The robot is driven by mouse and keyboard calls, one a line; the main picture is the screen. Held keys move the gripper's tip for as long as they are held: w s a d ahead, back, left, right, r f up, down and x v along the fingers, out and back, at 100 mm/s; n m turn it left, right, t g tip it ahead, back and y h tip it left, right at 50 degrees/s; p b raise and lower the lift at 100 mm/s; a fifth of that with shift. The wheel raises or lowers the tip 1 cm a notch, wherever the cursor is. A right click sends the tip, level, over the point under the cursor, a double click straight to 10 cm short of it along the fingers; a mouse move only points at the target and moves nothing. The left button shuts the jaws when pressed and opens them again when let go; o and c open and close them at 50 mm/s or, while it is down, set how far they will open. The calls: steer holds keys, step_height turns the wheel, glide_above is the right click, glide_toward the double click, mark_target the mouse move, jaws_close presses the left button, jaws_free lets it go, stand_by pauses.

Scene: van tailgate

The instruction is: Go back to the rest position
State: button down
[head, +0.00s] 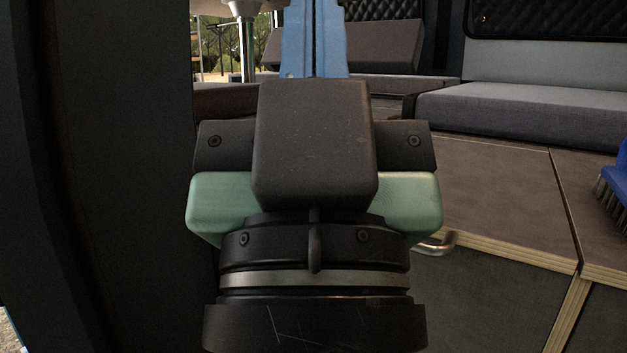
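My gripper (317,30) fills the middle of the head view, seen from behind. It has a black body with green side parts, and its two blue fingers point away from me toward the back of the van. The fingers lie close together with only a thin dark line between them, so it looks shut. The fingertips run up to the top edge of the picture, and nothing is seen held between them. The gripper hides part of the floor and bench behind it.
A blue brush (615,190) with dark bristles lies at the right edge on a grey-brown wood-edged surface (500,195). A grey cushioned bench (530,115) stands behind it. A dark upright panel (110,180) is close on the left. A table leg (247,50) shows at the back left.

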step_height(320, 180, up, 34)
steer(key=p, duration=3.2)
steer(key=c, duration=1.5)
jaws_free()
steer(key=shift+r+p, duration=0.35)
steer(key=o, duration=0.7)
steer(key=shift+f, duration=0.1)
